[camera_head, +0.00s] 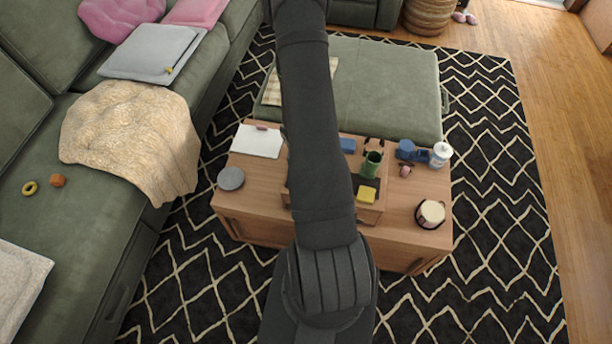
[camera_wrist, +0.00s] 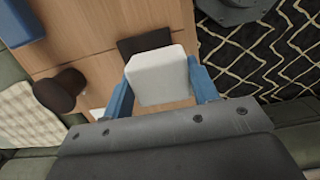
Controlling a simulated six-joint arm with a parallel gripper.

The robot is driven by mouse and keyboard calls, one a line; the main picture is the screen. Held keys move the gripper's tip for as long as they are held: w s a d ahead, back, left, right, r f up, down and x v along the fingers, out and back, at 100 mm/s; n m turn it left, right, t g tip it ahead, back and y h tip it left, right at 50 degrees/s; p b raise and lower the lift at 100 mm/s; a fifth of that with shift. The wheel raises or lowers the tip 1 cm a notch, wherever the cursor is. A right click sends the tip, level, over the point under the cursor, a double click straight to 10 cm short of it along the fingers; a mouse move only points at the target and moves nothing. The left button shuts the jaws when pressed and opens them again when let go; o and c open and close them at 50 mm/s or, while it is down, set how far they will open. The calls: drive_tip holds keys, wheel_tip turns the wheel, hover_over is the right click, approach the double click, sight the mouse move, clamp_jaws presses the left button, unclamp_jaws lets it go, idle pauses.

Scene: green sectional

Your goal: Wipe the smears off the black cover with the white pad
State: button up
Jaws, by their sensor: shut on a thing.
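In the wrist view my gripper (camera_wrist: 162,86) has its two blue fingers shut on the sides of the white pad (camera_wrist: 160,72), a pale block. A black flat piece (camera_wrist: 144,41), which looks like the black cover, lies on the wooden top just beyond the pad, partly hidden by it. I cannot tell whether the pad touches it. No smears can be made out.
The wooden table (camera_head: 425,187) holds a green cup (camera_head: 372,163), a yellow block (camera_head: 366,195), a white bottle (camera_head: 440,155), a round cream-topped container (camera_head: 430,213), a grey disc (camera_head: 231,178) and a white sheet (camera_head: 257,141). A green ottoman (camera_head: 390,85) stands behind; a green sofa (camera_head: 40,200) is at left.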

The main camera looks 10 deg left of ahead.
drive_tip(key=shift+r, duration=2.15)
